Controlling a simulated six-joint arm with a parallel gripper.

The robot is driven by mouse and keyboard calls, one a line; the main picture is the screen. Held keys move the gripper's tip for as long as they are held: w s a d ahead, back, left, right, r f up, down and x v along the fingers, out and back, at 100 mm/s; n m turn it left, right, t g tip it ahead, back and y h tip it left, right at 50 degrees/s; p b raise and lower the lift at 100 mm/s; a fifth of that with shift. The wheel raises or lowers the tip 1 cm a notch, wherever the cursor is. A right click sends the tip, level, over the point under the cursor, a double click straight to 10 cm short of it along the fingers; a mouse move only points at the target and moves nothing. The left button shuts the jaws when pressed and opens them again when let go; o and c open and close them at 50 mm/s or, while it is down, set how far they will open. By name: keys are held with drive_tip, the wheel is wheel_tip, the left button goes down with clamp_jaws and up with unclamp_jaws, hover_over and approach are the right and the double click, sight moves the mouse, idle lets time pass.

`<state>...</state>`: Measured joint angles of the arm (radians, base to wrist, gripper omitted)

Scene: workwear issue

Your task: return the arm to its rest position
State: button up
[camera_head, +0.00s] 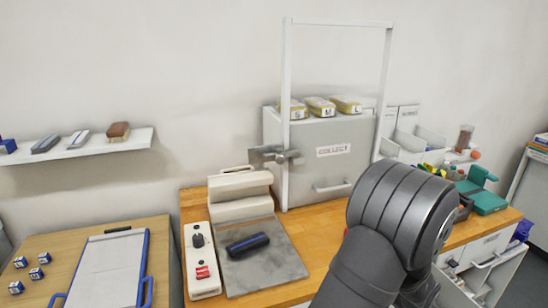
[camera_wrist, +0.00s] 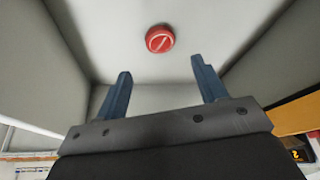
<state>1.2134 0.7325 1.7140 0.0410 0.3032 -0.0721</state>
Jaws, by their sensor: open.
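My gripper (camera_wrist: 163,92) shows in the wrist view with its two blue-grey fingers wide apart and nothing between them. Beyond the fingertips, a red round piece with a pale diagonal bar (camera_wrist: 160,39) is on a light grey surface. It looks apart from both fingers. Grey walls rise on the left and right of that view, like the inside of a box or drawer; I cannot tell which one. In the head view my dark grey arm rises at right of centre, and I cannot make out my fingers there.
A grey mat (camera_head: 275,268) holds a dark blue roll (camera_head: 247,244). A green tool (camera_head: 485,198) and an open drawer (camera_head: 488,272) are at right. A blue-edged board (camera_head: 108,270) lies at left.

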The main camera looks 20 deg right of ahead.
drive_tip(key=x, duration=0.8)
drive_tip(key=shift+d+f, duration=0.1)
drive_tip(key=shift+f, duration=0.2)
wheel_tip(320, 180, up, 33)
drive_tip(key=w+a+n, duration=0.1)
drive_tip(key=w+a, duration=0.8)
drive_tip(key=w, duration=0.5)
drive_tip(key=shift+w+a+r+n, duration=0.25)
drive_tip(key=shift+r+n, duration=0.05)
drive_tip(key=shift+r, duration=0.05)
